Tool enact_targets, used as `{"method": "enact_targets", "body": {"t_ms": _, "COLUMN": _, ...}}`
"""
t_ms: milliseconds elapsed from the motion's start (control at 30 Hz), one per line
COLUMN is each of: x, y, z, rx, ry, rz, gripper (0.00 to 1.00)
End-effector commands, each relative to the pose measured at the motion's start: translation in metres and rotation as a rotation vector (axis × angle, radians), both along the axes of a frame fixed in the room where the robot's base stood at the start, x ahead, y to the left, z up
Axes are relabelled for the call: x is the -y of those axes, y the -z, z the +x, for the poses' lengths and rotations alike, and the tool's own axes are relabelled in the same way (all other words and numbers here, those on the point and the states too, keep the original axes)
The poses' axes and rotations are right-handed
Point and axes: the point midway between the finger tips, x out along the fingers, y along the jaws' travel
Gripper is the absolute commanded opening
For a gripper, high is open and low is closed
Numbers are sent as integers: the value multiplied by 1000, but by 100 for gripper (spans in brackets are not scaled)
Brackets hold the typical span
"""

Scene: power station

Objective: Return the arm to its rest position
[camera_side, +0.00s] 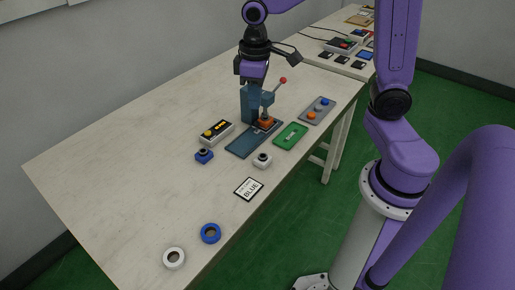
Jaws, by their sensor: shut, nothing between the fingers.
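My gripper (251,80) points down over the table, at the top of a teal press (250,104) with a red-knobbed lever (283,81). It is shut with nothing held. It overlaps the press top in this view, so I cannot tell whether they touch. My purple arm reaches in from the right, and part of it is cut off by the top edge.
An orange block (266,123) sits at the press. Nearby are a black-and-yellow box (216,134), a green plate (290,136), a grey button panel (317,110) and a card reading BLUE (249,189). Blue (211,233) and white (174,258) rings lie in front. The table's left is clear.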

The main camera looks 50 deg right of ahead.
Motion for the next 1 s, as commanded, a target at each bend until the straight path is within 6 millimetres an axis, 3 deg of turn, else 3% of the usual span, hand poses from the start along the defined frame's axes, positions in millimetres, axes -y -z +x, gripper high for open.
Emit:
{"method": "enact_targets", "body": {"t_ms": 33, "x": -10, "y": -2, "z": -21, "rx": 3, "ry": -64, "rz": 1, "gripper": 0}}
{"method": "enact_targets", "body": {"t_ms": 200, "x": -30, "y": -4, "z": -84, "rx": 6, "ry": -258, "rz": 4, "gripper": 0}}
{"method": "enact_targets", "body": {"t_ms": 400, "x": -31, "y": 0, "z": -152, "rx": 9, "ry": -474, "rz": 7, "gripper": 0}}
{"method": "enact_targets", "body": {"t_ms": 500, "x": -27, "y": 3, "z": -176, "rx": 8, "ry": -554, "rz": 9, "gripper": 0}}
{"method": "enact_targets", "body": {"t_ms": 700, "x": -20, "y": 7, "z": -198, "rx": 9, "ry": -636, "rz": 10, "gripper": 0}}
{"method": "enact_targets", "body": {"t_ms": 1000, "x": -20, "y": 7, "z": -200, "rx": 8, "ry": -642, "rz": 9, "gripper": 0}}
